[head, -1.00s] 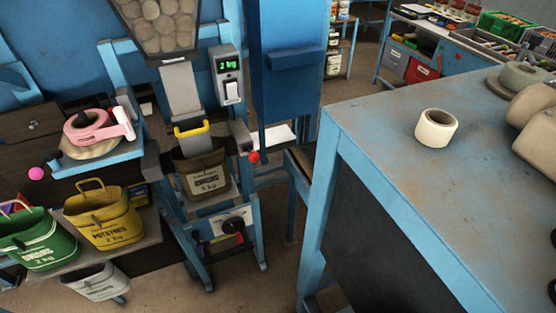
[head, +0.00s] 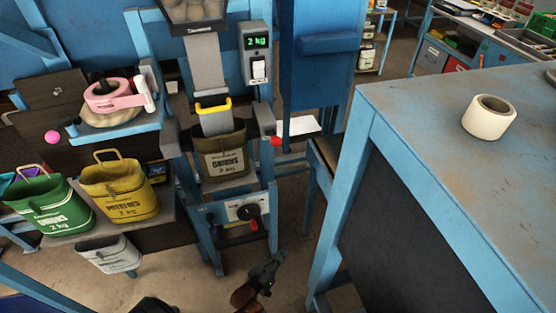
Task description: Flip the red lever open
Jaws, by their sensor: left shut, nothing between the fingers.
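A dial panel (head: 240,211) sits low on the blue filling stand, with a black knob and a short red lever (head: 254,224) hanging from it. A second small red knob (head: 276,141) shows beside the clamp, right of the brown onions sack (head: 226,160). I cannot tell which red part is the task's lever. My left gripper (head: 274,262) is at the lower middle, below and right of the dial panel, apart from both red parts. It is shut and empty. My right gripper is not in view.
A scale box (head: 257,55) reads 2 kg above the onions sack. Green (head: 50,204) and yellow (head: 120,192) sacks stand on a shelf at left. A pink tape dispenser (head: 115,97) is above them. A blue workbench (head: 440,115) with a tape roll (head: 489,117) blocks the right.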

